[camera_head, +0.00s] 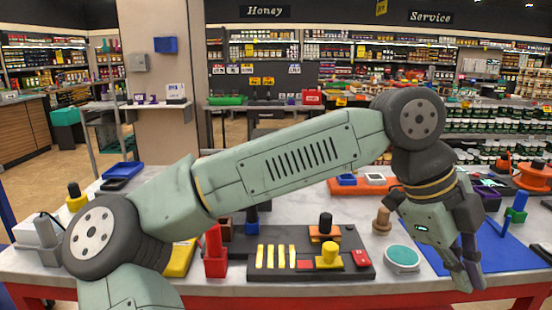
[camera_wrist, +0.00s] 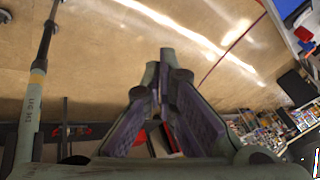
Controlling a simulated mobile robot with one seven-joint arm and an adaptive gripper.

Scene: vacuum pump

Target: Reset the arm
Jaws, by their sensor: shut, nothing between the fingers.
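My arm stretches from the lower left across the head view, with its elbow at the upper right. My gripper (camera_head: 472,284) hangs from it at the right, fingers pointing down, in front of a blue mat on the table. In the wrist view my gripper (camera_wrist: 166,58) shows two purple-padded fingers with their tips together and nothing between them. Behind the fingers the wrist view shows a tan floor (camera_wrist: 100,60); the table top is only partly seen there, at the upper right edge.
Shop shelves stand behind. My arm hides part of the table.

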